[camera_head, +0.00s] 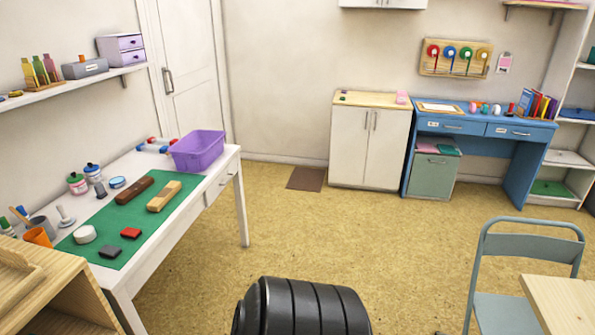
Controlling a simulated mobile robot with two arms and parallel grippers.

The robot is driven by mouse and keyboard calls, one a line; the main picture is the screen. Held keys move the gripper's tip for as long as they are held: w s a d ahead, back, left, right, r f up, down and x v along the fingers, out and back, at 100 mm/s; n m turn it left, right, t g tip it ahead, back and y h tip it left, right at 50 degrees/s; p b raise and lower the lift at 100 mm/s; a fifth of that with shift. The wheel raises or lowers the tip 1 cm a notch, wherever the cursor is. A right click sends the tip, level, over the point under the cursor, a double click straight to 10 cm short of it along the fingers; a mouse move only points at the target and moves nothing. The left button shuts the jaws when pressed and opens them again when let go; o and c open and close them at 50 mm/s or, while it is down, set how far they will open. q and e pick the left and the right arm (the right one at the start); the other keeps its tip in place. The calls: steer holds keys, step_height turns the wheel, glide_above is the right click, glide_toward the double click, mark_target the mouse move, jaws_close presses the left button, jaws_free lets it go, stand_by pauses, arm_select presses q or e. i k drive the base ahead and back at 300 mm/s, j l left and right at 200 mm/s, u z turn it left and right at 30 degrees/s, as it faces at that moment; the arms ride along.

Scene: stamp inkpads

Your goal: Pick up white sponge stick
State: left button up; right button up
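A small white upright stick with a wider round base (65,216) stands at the left side of the white table, by the edge of the green mat (131,213). It looks like the white sponge stick, but it is too small to be sure. A round white piece (84,234) lies on the mat close to it. Neither of my grippers is in view.
The mat holds a brown block (135,190), a tan block (164,196), a red pad (131,233) and a dark grey pad (110,251). A purple bin (198,152) stands at the table's far end.

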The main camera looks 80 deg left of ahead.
mark_target(65, 219)
steer(key=u, duration=3.75)
